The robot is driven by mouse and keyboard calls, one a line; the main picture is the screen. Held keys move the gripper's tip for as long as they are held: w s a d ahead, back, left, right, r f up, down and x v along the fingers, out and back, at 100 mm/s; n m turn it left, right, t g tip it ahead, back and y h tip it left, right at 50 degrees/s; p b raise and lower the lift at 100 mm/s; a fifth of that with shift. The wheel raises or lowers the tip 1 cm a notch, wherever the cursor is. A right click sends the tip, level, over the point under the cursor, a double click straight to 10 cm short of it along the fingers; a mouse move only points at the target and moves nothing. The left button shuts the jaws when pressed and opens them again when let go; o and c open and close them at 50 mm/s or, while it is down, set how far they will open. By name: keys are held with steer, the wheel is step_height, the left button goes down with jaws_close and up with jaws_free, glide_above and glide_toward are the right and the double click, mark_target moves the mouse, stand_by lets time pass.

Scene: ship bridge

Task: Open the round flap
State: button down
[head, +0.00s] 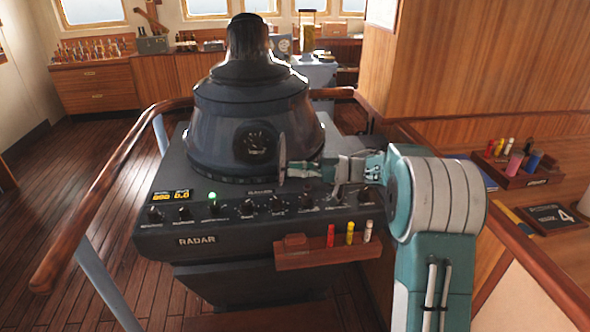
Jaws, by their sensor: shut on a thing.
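The radar console (215,240) stands in the middle of the head view, with a dark dome on top. A dark round opening (253,146) with small detail inside shows in the front of the dome. The round flap (282,150) stands out from the dome at the right of this opening and is seen nearly edge-on, a thin grey disc. My gripper (287,168) reaches in from the right and is shut on the lower part of the flap. The fingertips are small here, and the exact grip is hard to see.
Knobs (248,208) line the console's front panel, below my gripper. A small wooden rack (310,257) with red, yellow and white markers hangs on the front. A wooden handrail (88,205) curves around the left. A wooden desk (555,240) stands at the right.

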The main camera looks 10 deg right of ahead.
steer(key=shift+f, duration=0.25)
steer(key=c, duration=0.5)
jaws_free()
steer(key=shift+w, duration=0.15)
steer(key=shift+c, duration=0.2)
steer(key=shift+r, duration=0.1)
steer(key=v, duration=1.2)
steer(key=shift+c, duration=0.4)
